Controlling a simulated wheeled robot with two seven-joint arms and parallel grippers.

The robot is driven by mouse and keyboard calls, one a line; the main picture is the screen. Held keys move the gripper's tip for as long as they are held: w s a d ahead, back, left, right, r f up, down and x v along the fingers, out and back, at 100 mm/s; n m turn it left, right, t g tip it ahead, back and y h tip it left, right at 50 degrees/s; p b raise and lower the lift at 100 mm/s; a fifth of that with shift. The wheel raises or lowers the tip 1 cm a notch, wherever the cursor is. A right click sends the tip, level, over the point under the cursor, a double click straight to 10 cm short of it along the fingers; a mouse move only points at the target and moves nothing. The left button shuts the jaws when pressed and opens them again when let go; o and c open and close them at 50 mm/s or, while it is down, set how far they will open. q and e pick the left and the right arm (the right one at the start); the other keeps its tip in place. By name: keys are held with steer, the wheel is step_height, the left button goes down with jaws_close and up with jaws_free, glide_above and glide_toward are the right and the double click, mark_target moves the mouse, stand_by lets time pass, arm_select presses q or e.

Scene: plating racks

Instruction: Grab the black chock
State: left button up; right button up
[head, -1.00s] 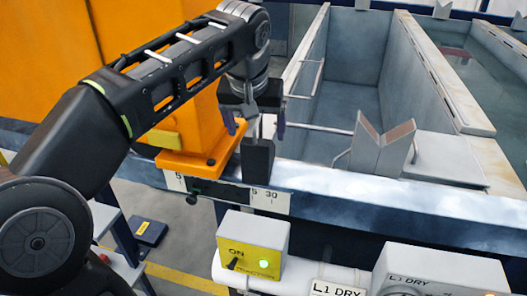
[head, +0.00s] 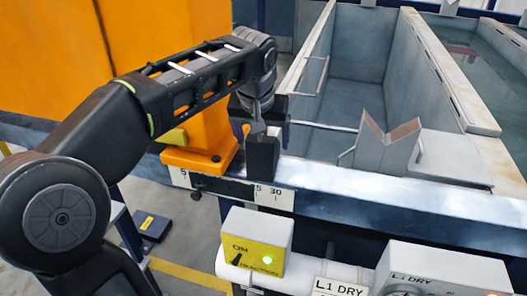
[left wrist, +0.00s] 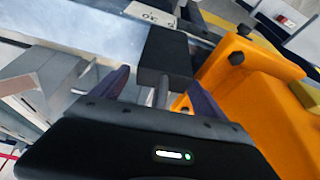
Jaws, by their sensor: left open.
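The black chock (head: 262,158) is a dark upright block at the tank's front rail, beside the foot of the orange unit. It also shows in the left wrist view (left wrist: 165,50), top centre, with a thin grey stem or rod on its near side. My left gripper (left wrist: 157,80) is open, its purple fingers to either side of the stem and pointing towards the chock. In the head view the left gripper (head: 264,115) is just above and behind the chock, its fingers mostly hidden. I cannot tell whether they touch it. My right gripper is not in view.
The orange unit (head: 200,158) stands close on the left of the chock. A grey V-notched support (head: 385,142) stands on the right. The grey tank (head: 365,55) lies behind. A yellow-fronted switch box (head: 255,245) and a scale plate (head: 272,197) are in front.

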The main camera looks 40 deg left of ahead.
arm_select(q)
steer(key=x, duration=0.2)
steer(key=shift+w+a+f, duration=0.1)
steer(key=shift+f, duration=0.15)
steer(key=shift+c, duration=0.3)
jaws_close()
stand_by(0.9)
steer(key=shift+r, duration=0.1)
